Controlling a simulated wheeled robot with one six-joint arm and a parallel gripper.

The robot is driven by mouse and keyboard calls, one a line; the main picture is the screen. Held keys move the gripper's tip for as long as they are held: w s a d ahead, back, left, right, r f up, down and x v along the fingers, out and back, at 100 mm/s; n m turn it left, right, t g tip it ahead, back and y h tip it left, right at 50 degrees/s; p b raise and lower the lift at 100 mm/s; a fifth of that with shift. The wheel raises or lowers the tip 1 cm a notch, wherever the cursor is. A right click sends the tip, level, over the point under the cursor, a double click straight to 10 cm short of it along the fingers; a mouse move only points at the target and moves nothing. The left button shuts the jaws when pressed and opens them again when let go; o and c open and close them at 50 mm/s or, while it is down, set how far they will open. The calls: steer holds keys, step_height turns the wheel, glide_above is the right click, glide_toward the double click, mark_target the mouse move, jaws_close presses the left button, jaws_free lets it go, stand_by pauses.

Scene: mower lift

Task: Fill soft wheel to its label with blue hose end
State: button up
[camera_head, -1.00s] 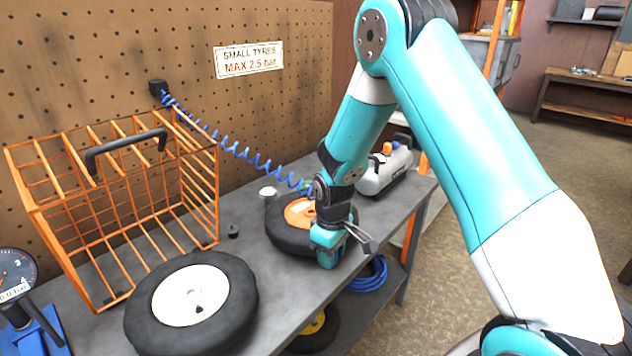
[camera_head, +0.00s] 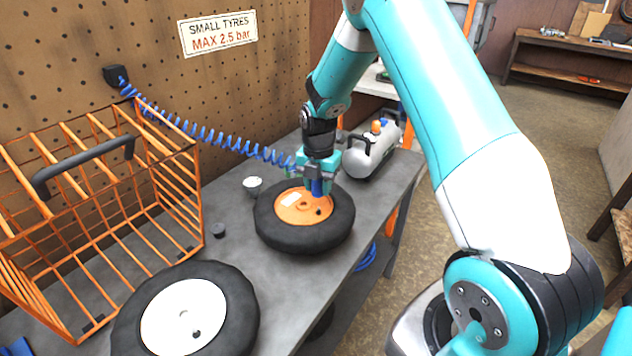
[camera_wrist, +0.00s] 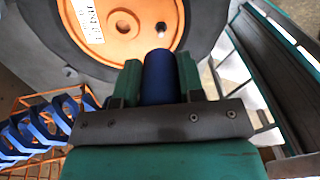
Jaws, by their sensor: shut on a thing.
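My gripper (camera_head: 317,186) is shut on the blue hose end (camera_wrist: 160,78), which sticks out between the jaws in the wrist view. It is at the orange-hubbed wheel (camera_head: 302,235), over the far side of its hub. In the wrist view the orange hub (camera_wrist: 118,28) with a white label (camera_wrist: 88,20) and a dark hole lies just beyond the hose end; I cannot tell whether they touch. The label's writing is too small to read. The blue coiled hose (camera_head: 215,140) runs from a black wall fitting to my gripper. A white-hubbed wheel (camera_head: 184,318) lies nearer on the bench.
An orange wire cage (camera_head: 100,205) with a black handle stands at the left. A small black cap (camera_head: 218,230) and a whitish round piece (camera_head: 252,184) lie on the bench (camera_head: 285,285). A silver tank (camera_head: 372,155) stands behind the wheel. A wall sign (camera_head: 217,31) reads "MAX 2.5 bar".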

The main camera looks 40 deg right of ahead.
steer(key=shift+f+b, duration=1.85)
steer(key=shift+f, duration=0.8)
steer(key=shift+d+f, duration=0.1)
steer(key=shift+f, duration=0.45)
steer(key=o, duration=0.7)
steer(key=shift+r, duration=0.15)
step_height(320, 180, up, 11)
steer(key=p, duration=0.8)
